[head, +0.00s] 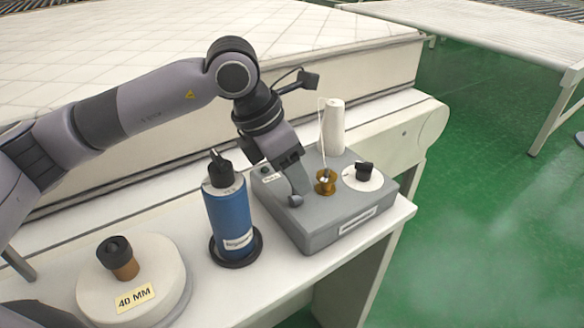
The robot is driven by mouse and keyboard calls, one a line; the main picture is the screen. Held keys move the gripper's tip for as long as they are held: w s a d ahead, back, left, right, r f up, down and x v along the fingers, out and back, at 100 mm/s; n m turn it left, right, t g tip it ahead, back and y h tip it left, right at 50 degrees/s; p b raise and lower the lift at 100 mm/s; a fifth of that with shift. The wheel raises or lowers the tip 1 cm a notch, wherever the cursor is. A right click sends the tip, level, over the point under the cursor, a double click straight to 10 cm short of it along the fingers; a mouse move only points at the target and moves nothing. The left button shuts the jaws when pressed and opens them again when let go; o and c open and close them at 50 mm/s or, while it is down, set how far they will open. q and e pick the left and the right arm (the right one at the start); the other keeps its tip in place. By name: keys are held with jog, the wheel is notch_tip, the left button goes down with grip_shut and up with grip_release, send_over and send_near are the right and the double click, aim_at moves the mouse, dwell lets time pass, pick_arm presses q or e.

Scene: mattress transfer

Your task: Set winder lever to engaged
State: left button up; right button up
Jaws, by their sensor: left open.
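The winder is a grey box (330,233) on the white table, with a small label on its front. A brass bobbin (325,186) stands on its top, with a white thread cone (334,128) behind it. A black knob on a white disc (364,171) sits at its right. A small grey rounded knob (295,201), which looks like the lever's end, shows at the left of the top. My left gripper (290,184) is open and points down just over this knob. It hides the lever's shaft, and I cannot tell whether they touch. My right gripper is out of view.
A blue cylinder with a black top (226,218) stands left of the winder. A white round piece labelled 40 MM (160,265) is at the front left. A quilted mattress (330,35) lies behind. Green floor (480,200) is open to the right.

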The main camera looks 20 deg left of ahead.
pick_arm(q)
grip_shut()
jog(key=shift+w+a+f+g+h+b, duration=0.2)
jog(key=shift+f+g+h+b, duration=0.05)
jog(key=shift+g+h+b, duration=0.1)
jog(key=shift+w+a+n+g+h, duration=0.25)
jog(key=shift+g+h, duration=0.2)
jog(key=shift+h, duration=0.3)
grip_release()
jog(key=shift+a, duration=0.1)
jog(key=v, duration=0.7)
jog(key=shift+b, duration=0.3)
jog(key=shift+r, duration=0.1)
